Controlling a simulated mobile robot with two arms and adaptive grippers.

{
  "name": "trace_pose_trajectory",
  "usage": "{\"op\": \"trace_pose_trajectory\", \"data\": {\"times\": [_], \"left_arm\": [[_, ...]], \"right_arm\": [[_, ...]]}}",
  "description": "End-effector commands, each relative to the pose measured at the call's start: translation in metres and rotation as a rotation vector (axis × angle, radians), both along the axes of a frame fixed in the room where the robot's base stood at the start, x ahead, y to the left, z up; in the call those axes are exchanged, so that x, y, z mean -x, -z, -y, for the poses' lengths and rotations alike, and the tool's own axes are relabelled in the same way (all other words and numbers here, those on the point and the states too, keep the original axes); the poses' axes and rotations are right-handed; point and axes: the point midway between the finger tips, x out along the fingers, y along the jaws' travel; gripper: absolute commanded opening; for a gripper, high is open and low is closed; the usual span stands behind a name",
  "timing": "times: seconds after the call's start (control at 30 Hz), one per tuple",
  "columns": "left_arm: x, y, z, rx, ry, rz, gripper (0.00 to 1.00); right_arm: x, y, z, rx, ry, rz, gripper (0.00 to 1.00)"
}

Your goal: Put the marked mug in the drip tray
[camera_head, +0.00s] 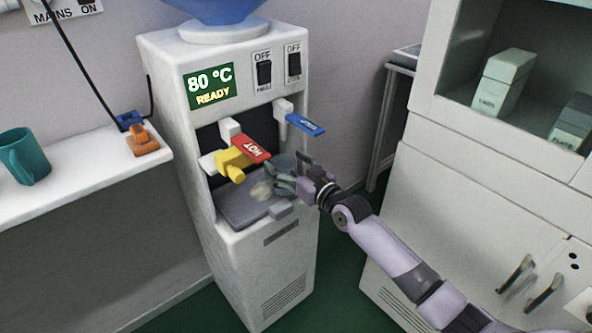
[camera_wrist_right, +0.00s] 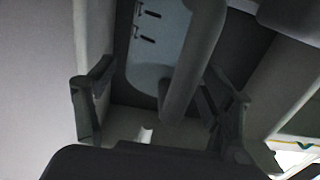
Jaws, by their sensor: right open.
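A dark grey mug (camera_head: 284,162) is in the dispenser's alcove, over or on the grey drip tray (camera_head: 240,209). I cannot tell whether it rests on the tray. A pale patch shows low beside it; I cannot tell whether this is its mark. My right gripper (camera_head: 288,184) is open at the mug, its fingers hiding part of it. In the right wrist view the open fingers (camera_wrist_right: 155,115) stand apart, with a grey curved bar, probably the mug's handle (camera_wrist_right: 184,75), between them. Contact is unclear. My left gripper is not in view.
The white dispenser (camera_head: 170,60) has a red HOT lever (camera_head: 254,149) with a yellow piece (camera_head: 234,164) and a blue lever (camera_head: 305,125) above the alcove. Its display reads 80 °C READY. A teal mug (camera_head: 30,160) stands on the left counter. A white cabinet (camera_head: 455,190) is at right.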

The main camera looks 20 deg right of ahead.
Motion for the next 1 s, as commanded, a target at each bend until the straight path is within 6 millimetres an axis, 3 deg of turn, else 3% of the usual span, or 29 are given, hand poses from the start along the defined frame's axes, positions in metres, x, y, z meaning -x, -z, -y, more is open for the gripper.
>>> {"op": "trace_pose_trajectory", "data": {"times": [0.5, 0.73, 0.87, 0.97, 1.0], "left_arm": [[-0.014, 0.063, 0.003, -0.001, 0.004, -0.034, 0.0], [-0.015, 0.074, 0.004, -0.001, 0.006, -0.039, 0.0], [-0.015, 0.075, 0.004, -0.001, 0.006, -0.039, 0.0], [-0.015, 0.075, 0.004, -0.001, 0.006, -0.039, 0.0], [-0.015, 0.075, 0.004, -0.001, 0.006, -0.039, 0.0]], "right_arm": [[0.092, 0.001, 0.034, 0.002, 0.0, -0.003, 0.75], [0.113, 0.007, 0.037, 0.005, -0.003, -0.02, 0.75], [0.138, 0.055, 0.018, 0.05, -0.014, -0.169, 0.75], [0.179, 0.118, -0.003, 0.12, -0.013, -0.388, 0.75], [0.201, 0.143, -0.009, 0.153, -0.006, -0.489, 0.75]]}}
